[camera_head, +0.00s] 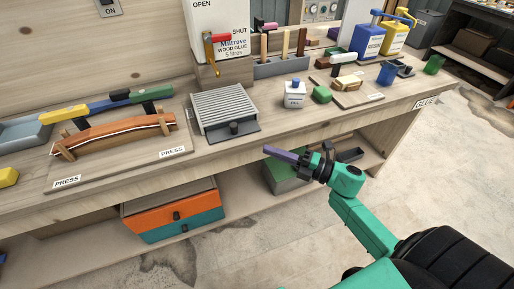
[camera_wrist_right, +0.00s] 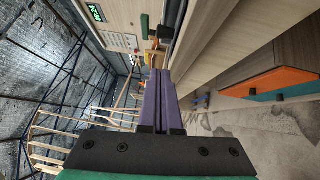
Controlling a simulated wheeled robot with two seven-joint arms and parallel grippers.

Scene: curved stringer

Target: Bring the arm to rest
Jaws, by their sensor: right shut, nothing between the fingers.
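My right gripper (camera_head: 286,156) has purple fingers on a green arm and hangs in front of the bench's front edge, apart from the bench. Its fingers are shut together with nothing between them. In the right wrist view the two purple fingers (camera_wrist_right: 161,100) lie side by side and touch along their length. My left gripper is in neither view.
The wooden bench (camera_head: 285,124) carries a curved strip on a press board (camera_head: 115,135), a ridged grey plate (camera_head: 224,105), a white bottle (camera_head: 294,95) and blue and yellow dispensers. An orange drawer unit (camera_head: 172,213) stands below. The floor at right is open.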

